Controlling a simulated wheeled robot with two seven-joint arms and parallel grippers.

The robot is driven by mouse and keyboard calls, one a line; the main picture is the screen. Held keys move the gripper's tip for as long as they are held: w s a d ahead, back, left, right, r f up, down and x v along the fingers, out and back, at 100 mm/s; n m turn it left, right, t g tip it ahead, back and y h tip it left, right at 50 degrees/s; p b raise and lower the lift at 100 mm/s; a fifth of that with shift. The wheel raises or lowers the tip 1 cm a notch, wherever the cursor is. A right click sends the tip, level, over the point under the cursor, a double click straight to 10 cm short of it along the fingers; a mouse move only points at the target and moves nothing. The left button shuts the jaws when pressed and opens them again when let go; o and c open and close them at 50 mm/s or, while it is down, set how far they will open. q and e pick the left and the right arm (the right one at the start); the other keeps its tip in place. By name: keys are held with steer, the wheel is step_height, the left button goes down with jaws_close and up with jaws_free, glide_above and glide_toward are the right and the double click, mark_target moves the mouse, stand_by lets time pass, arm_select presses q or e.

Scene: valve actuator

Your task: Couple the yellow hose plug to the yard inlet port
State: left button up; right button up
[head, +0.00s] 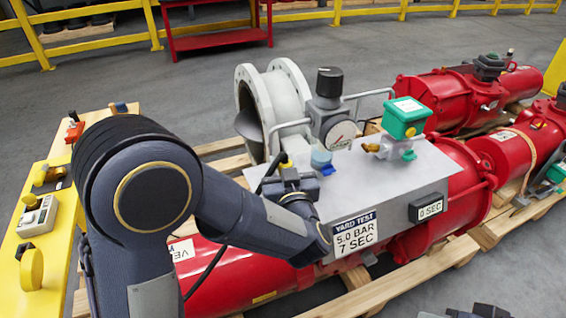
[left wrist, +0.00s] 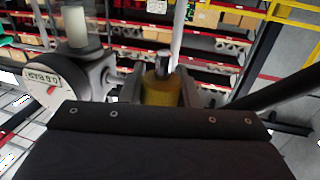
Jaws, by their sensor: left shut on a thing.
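The yellow hose plug (left wrist: 160,90) sits between the fingers of my left gripper (left wrist: 165,97) in the left wrist view, with a metal tip pointing away. In the head view my left gripper (head: 287,180) is shut on it at the left end of the grey panel (head: 400,190), and only a little yellow shows. A dark hose (head: 207,270) hangs below my left arm. I cannot clearly make out the yard inlet port; the gripper and arm hide part of the panel's left side. A dark piece at the bottom right edge, probably my right gripper (head: 480,311), is mostly cut off.
A pressure gauge (head: 340,134) with a black knob, a blue-handled fitting (head: 321,160), a brass valve (head: 385,147) and a green box (head: 404,118) crowd the panel. A grey flange (head: 272,100) stands behind. A yellow bench (head: 60,215) is at left.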

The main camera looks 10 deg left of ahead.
arm_select(q)
steer(key=shift+f+b, duration=2)
steer(key=shift+f, duration=0.8)
steer(key=shift+f+b, duration=1.2)
steer(key=shift+f, duration=0.4)
steer(key=o, duration=1.1)
steer(key=shift+o, duration=0.2)
steer(key=p+v, duration=0.1)
steer(key=v, duration=0.6)
steer(key=shift+s+d, duration=0.1)
steer(key=shift+s, duration=0.25)
